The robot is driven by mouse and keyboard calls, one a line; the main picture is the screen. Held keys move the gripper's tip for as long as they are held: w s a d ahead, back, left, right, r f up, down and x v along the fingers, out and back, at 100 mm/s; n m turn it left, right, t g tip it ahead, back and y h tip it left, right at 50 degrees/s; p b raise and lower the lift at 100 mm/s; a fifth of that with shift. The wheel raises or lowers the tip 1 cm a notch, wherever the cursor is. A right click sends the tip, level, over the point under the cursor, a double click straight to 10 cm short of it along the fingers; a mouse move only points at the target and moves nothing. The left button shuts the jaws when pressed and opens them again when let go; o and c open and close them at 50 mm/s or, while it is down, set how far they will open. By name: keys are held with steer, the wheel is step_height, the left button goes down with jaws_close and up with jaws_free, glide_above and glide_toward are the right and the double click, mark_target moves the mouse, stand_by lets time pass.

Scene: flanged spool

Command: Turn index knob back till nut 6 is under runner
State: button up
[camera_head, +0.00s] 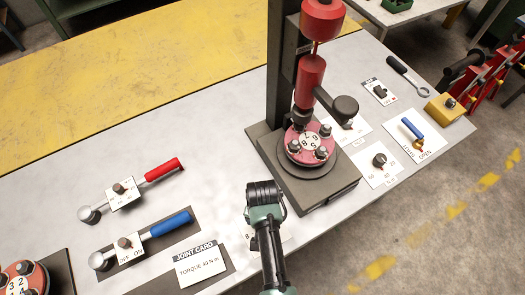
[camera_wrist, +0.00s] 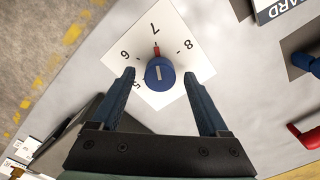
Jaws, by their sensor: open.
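In the wrist view, the index knob (camera_wrist: 160,74) is round and blue with a white line on top. It sits on a white dial plate (camera_wrist: 172,38) marked 5, 6, 7 and 8, with a red pointer near 7. My gripper (camera_wrist: 159,76) is open, with one finger on each side of the knob and gaps between. In the head view, my arm hides the knob. The red nut runner (camera_head: 311,80) stands on a dark column above the red spool flange (camera_head: 297,158), which carries several nuts around a white numbered centre. I cannot tell which nut is under the runner.
The runner's dark base (camera_head: 337,193) stands close to the dial plate. The joint card (camera_head: 199,263), a blue-handled lever (camera_head: 171,223) and a red-handled lever (camera_head: 162,170) lie to the left. A small black knob (camera_head: 379,160) and a blue handle (camera_head: 413,128) lie to the right.

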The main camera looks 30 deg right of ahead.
jaws_close()
stand_by(0.3)
steer(key=n+p, duration=0.1)
steer(key=n, duration=0.4)
steer(key=shift+n+p, duration=0.35)
steer(key=shift+n, duration=0.05)
steer(key=n+p, duration=0.1)
steer(key=n, duration=0.4)
steer(key=shift+n, duration=0.4)
stand_by(0.3)
